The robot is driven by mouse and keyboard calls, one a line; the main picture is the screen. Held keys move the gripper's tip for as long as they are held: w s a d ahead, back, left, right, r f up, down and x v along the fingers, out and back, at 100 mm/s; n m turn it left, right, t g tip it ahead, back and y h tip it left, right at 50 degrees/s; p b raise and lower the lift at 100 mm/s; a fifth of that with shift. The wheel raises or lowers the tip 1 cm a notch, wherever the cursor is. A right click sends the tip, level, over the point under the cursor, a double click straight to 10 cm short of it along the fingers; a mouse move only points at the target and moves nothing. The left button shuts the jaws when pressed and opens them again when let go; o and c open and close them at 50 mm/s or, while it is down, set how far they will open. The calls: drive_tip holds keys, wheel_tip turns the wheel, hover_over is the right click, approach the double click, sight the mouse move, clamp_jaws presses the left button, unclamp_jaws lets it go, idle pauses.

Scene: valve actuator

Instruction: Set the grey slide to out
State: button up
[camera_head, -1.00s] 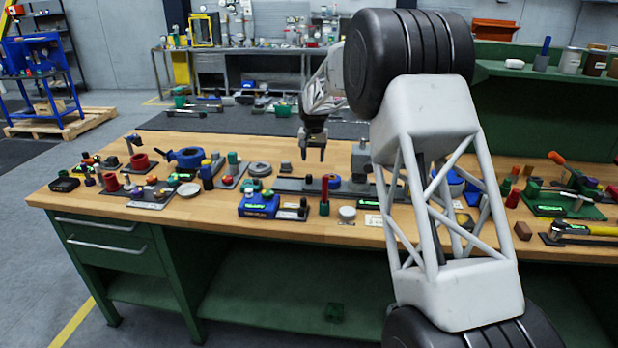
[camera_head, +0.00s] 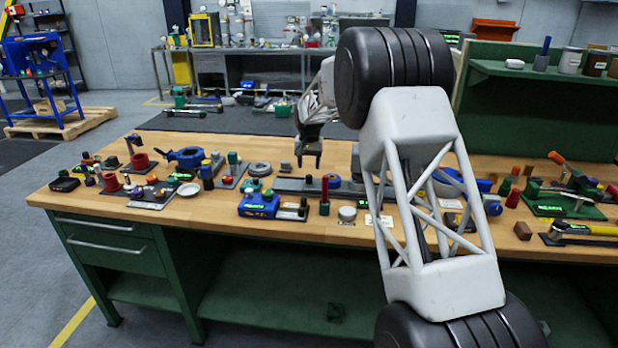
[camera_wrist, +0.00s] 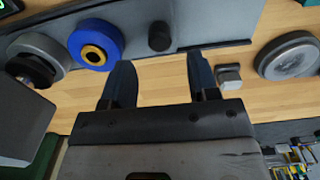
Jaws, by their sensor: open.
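A long grey rail (camera_head: 285,186) lies on the bench, with a short dark knob (camera_head: 308,179) on it. In the wrist view its plate (camera_wrist: 205,22) crosses the top, with the dark knob (camera_wrist: 160,37) standing at its edge. I take this rail unit to be the grey slide's, but cannot tell the slide's position or marks. My gripper (camera_head: 310,164) hangs just behind the rail, pointing down. In the wrist view my gripper (camera_wrist: 160,82) has its two fingers apart with bare wood between them. The knob is beyond the fingertips, apart from them.
A blue wheel with a yellow hub (camera_wrist: 95,45) sits near the knob. A small grey block (camera_wrist: 228,75) and a round grey disc (camera_wrist: 290,55) lie close to the fingers. A blue box (camera_head: 259,205) stands in front of the rail. Bare wood lies behind it.

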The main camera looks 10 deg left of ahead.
sight(309, 175)
drive_tip(key=shift+f, duration=2.9)
drive_tip(key=shift+c, duration=0.3)
clamp_jaws()
